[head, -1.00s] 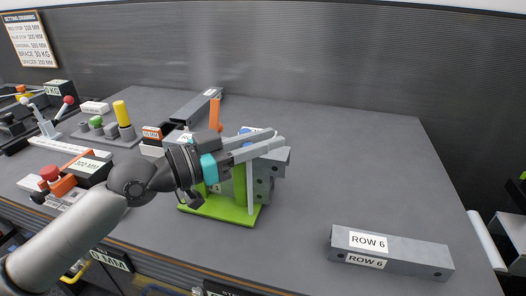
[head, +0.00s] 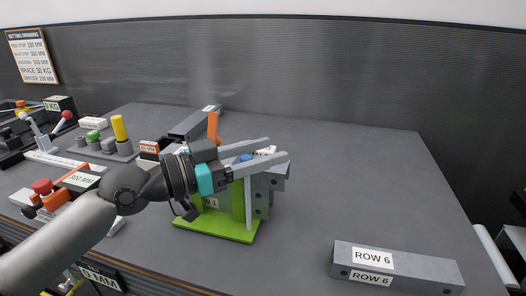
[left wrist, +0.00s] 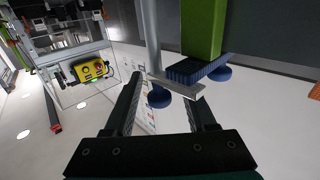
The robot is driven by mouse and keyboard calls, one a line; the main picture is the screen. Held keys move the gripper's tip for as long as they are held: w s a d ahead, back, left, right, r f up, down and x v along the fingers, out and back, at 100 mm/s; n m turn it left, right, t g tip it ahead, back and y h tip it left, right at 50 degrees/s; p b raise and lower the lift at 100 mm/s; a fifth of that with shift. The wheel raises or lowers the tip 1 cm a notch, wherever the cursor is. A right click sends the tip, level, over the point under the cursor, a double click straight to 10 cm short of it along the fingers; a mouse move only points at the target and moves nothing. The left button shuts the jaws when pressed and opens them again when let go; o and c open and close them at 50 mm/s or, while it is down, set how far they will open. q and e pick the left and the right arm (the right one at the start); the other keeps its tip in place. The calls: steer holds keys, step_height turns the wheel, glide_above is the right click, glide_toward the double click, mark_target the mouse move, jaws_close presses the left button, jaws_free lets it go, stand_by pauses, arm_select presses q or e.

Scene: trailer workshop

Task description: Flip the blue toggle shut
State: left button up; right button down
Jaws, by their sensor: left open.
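A green fixture (head: 215,228) stands on the bench with an upright green block and a grey drilled block (head: 272,182). The blue toggle (head: 244,158) shows only in part at the top of the fixture, between my left gripper's fingers in the picture. My left gripper (head: 279,149) is open over the fixture, its fingers pointing right. In the left wrist view, blue parts (left wrist: 200,70) and a grey bar lie beyond and between the open fingers (left wrist: 165,98). I see no grip on them, and cannot tell whether a finger touches. My right gripper is out of view.
An orange upright handle (head: 213,125) stands just behind the gripper. A grey bar marked ROW 6 (head: 410,270) lies front right. A stand with a yellow post (head: 120,128) and other fixtures fill the left. The bench's right middle is clear.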

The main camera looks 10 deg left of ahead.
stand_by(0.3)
arm_select(q)
steer(key=b+v, duration=0.3)
steer(key=v, duration=0.3)
steer(key=shift+s+a+f+b, duration=0.15)
steer(key=shift+s+a+b, duration=0.1)
steer(key=shift+s+b, duration=0.1)
steer(key=shift+s+a, duration=0.15)
steer(key=shift+a, duration=0.1)
steer(key=b, duration=0.1)
glide_toward(241, 160)
steer(key=shift+s+a, duration=0.4)
steer(key=shift+a, duration=0.1)
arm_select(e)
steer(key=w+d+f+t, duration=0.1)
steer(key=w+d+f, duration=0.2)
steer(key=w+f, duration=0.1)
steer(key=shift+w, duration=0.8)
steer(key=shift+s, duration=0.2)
